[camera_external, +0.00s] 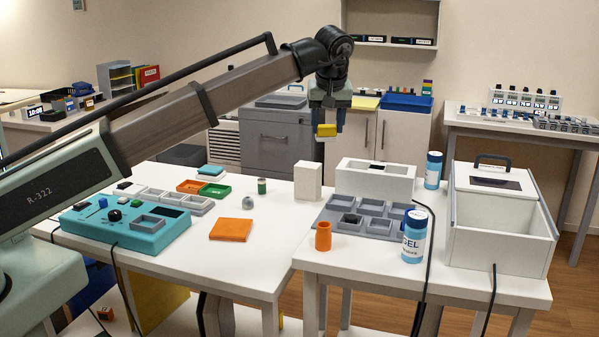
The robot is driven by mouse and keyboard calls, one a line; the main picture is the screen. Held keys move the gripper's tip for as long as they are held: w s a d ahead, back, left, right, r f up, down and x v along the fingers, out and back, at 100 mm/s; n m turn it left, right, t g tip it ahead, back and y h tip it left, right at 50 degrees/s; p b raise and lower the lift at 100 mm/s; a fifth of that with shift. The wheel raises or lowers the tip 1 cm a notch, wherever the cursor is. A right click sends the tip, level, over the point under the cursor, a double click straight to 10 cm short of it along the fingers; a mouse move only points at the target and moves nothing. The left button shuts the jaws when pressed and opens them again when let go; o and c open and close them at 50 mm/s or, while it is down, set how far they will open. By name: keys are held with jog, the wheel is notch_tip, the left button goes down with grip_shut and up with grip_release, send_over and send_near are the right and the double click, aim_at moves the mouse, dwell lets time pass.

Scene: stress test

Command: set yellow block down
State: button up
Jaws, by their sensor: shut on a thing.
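The yellow block (327,130) is held between the fingers of my gripper (326,124). My gripper is shut on it and points down. It hangs in the air, above the height of the white block and well clear of the tables. Below it in the picture stand an upright white block (308,181) and a white open box (400,182). How far the yellow block is from each in depth is hard to tell.
A grey compartment tray (347,231), an orange cup (323,236) and blue-white bottles (414,237) stand on the right table. A large white bin (497,240) is at far right. A teal console (130,233) and orange square (231,229) are left. The left table's front is clear.

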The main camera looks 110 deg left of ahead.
jog(key=s+a+n+g, duration=0.1)
jog(key=s+n, duration=0.3)
jog(key=s, duration=0.7)
jog(key=shift+h, duration=0.4)
jog(key=shift+a+f, duration=0.2)
jog(key=shift+f, duration=11.45)
jog(key=shift+f, duration=0.15)
jog(key=o, duration=1)
jog(key=v, duration=1.2)
jog(key=shift+w, duration=0.25)
